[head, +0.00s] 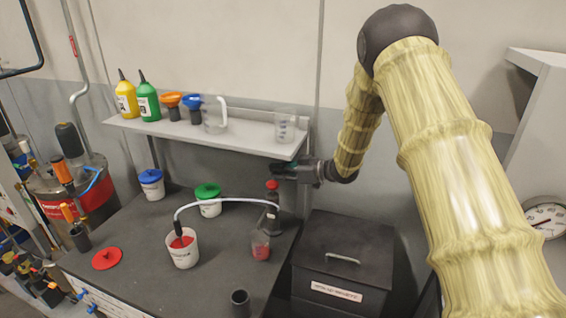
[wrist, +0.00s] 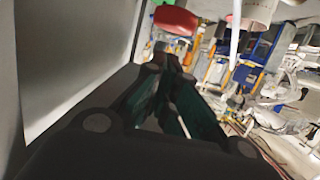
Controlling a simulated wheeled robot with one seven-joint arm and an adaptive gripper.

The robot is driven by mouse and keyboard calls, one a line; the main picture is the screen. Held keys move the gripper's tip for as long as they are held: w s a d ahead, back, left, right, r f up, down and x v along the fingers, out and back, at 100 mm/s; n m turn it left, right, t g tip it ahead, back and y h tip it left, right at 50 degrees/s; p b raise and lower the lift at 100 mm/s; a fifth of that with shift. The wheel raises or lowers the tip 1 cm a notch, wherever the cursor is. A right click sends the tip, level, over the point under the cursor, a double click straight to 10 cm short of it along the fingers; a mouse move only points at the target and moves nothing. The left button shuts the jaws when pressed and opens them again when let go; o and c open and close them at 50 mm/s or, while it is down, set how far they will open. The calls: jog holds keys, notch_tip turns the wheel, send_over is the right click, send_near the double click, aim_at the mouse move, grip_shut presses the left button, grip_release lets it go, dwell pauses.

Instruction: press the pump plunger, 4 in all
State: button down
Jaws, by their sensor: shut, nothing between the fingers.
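The pump (head: 272,210) is a dark upright body at the back right of the bench, topped by a red plunger knob (head: 272,184). A white hose (head: 215,200) arches from it to a white bucket (head: 183,257) holding red liquid.
A shelf (head: 220,133) with bottles, funnels and jugs hangs above and behind the gripper. A dark lidded bin (head: 343,245) stands right of the pump. Blue-lidded (head: 151,180) and green-lidded (head: 208,195) tubs and a red lid (head: 107,258) are on the bench.

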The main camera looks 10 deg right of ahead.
aim_at(277, 184)
jog(key=shift+f+p, duration=0.35)
jog(key=shift+f, duration=0.55)
jog(key=shift+f+b, duration=1.05)
jog(key=shift+f, duration=0.6)
jog(key=shift+r, duration=0.1)
